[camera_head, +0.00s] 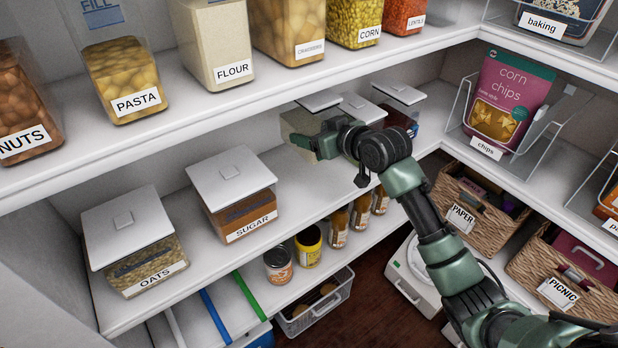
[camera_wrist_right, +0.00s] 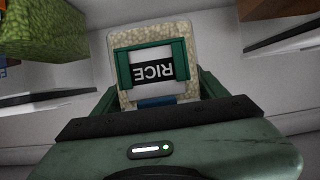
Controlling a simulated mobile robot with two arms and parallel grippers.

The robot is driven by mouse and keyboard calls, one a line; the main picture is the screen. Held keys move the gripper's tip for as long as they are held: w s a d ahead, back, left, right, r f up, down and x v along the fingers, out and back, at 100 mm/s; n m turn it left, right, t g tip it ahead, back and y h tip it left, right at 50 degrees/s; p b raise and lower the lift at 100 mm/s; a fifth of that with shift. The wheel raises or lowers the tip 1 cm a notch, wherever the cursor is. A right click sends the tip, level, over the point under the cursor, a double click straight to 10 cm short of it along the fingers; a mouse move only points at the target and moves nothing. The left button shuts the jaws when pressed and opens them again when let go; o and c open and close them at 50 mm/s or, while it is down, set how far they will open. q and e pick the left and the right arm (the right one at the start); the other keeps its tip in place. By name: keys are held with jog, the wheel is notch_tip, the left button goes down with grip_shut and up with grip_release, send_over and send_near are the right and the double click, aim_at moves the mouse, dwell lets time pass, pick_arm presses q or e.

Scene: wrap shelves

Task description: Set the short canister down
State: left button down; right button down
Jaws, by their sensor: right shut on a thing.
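The short canister is a clear box of pale grain labelled RICE (camera_wrist_right: 150,72), seen close up in the right wrist view. In the head view its pale body (camera_head: 292,123) and white lid show on the middle shelf level, partly hidden by my right gripper (camera_head: 299,141). My right gripper is shut on it, with the green fingers (camera_wrist_right: 151,66) on either side of the label. The canister looks upright; I cannot tell whether its base touches the shelf. My left gripper is not in view.
Sugar (camera_head: 236,203) and oats (camera_head: 134,243) canisters stand to the left on the middle shelf (camera_head: 290,211). Other lidded canisters (camera_head: 400,107) stand to the right. The upper shelf (camera_head: 190,98) hangs close above. Bare shelf lies between the sugar and my gripper.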

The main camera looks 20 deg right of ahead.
notch_tip(320, 180, down, 9)
jog(key=shift+w+f, duration=0.1)
jog(key=shift+f, duration=0.05)
dwell(0.4)
jog(key=shift+c, duration=0.7)
grip_release()
jog(key=shift+f, duration=0.25)
jog(key=shift+r, duration=0.15)
jog(key=v, duration=1.2)
